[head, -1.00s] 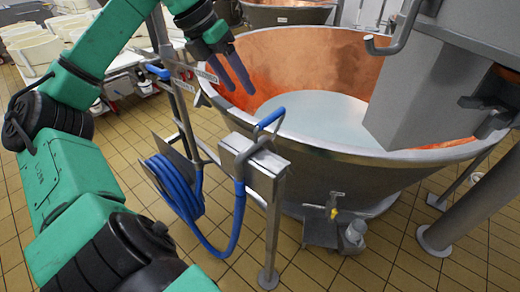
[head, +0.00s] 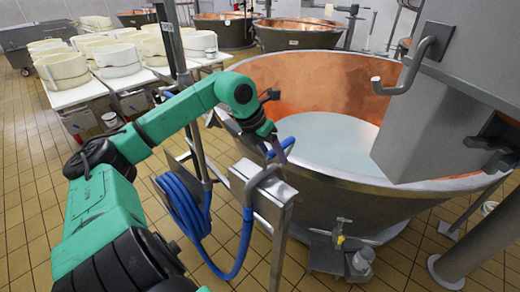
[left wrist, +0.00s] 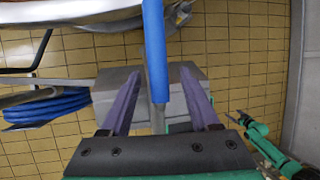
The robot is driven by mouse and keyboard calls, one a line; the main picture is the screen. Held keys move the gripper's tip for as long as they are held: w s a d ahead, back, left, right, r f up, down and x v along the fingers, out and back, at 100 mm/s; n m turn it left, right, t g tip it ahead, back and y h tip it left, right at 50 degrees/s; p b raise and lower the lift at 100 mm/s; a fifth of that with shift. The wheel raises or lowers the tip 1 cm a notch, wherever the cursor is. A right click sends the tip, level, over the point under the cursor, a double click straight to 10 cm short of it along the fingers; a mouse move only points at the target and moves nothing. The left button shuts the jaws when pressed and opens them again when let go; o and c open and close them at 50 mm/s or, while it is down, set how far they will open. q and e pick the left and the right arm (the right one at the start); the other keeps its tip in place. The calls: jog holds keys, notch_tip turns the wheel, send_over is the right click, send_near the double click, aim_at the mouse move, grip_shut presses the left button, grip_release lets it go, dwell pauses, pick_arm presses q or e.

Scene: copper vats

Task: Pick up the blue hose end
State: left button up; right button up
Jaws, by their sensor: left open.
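The blue hose end (head: 285,143) sticks up at the top of a steel post, beside the big copper vat. It also shows in the left wrist view as a thick blue tube (left wrist: 155,50) with a grey metal part below it. My left gripper (head: 276,150) is open and empty, right at the hose end in the head view. In the left wrist view its two purple fingers (left wrist: 159,78) stand on either side of the tube's line, with gaps on both sides. Contact cannot be seen.
The steel post (head: 265,188) stands close below the gripper. The blue hose coil (head: 183,205) hangs to its left. The copper vat (head: 345,165) holds pale liquid. A grey housing with a hook (head: 425,125) overhangs it. White tubs on tables (head: 80,90) stand at the back left.

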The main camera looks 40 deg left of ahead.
pick_arm(q)
grip_shut()
jog(key=shift+a+r, duration=0.1)
notch_tip(320, 180, up, 20)
jog(key=p, duration=1.1)
